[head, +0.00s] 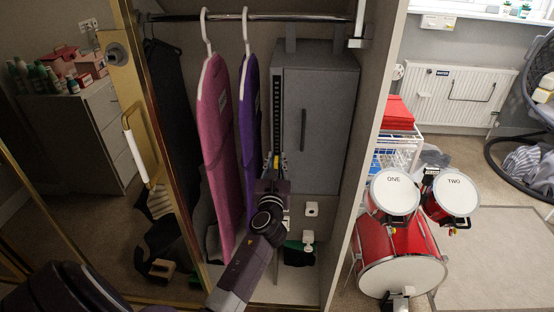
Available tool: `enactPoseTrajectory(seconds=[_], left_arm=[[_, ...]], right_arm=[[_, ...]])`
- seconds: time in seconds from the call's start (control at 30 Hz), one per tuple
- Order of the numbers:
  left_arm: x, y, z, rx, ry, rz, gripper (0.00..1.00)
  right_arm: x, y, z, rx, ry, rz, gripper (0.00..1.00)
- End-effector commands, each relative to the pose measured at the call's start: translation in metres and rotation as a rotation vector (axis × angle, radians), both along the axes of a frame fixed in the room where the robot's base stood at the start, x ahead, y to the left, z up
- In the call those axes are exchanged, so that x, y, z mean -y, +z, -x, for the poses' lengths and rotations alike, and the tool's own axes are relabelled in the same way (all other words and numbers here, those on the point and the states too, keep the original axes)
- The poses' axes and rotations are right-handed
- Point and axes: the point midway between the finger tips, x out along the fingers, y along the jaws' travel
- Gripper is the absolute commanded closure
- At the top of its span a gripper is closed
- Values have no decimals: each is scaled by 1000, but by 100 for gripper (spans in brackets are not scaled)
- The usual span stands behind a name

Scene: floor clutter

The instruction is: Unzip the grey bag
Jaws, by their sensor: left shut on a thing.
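The grey bag (335,115) hangs from the rail inside the open wardrobe, as a tall box shape with a dark handle on its front. A dark zip strip (277,95) runs down its left front edge, with a yellow stretch lower down. My left gripper (275,165) is at the lower part of this strip, at the bag's left edge, and is shut on the zip pull. The pull itself is hidden by the fingers. My left arm comes up from the bottom of the view and covers the bag's lower left corner. My right gripper is not in view.
Purple (249,130) and pink (214,140) hanging covers are close on the left. The mirrored door (135,110) with a gold frame stands further left. The wardrobe's right side panel (365,150) is close to the bag. A red drum set (400,245) stands outside on the right.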

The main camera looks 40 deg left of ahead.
Motion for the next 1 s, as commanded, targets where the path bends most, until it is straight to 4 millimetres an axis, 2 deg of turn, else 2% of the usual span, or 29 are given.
enactPoseTrajectory(seconds=[0.03,0.07,0.13,0.4,0.53,1.0], left_arm=[[0,0,0,1,0,0,100],[0,1,0,1,0,0,79],[0,1,0,1,0,0,72],[1,1,0,1,0,0,72],[6,1,8,1,-2,-1,72],[52,0,86,-1,0,1,72]], right_arm=[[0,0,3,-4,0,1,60],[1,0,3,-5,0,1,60],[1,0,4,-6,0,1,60],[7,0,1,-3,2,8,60],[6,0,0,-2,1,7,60],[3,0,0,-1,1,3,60]])
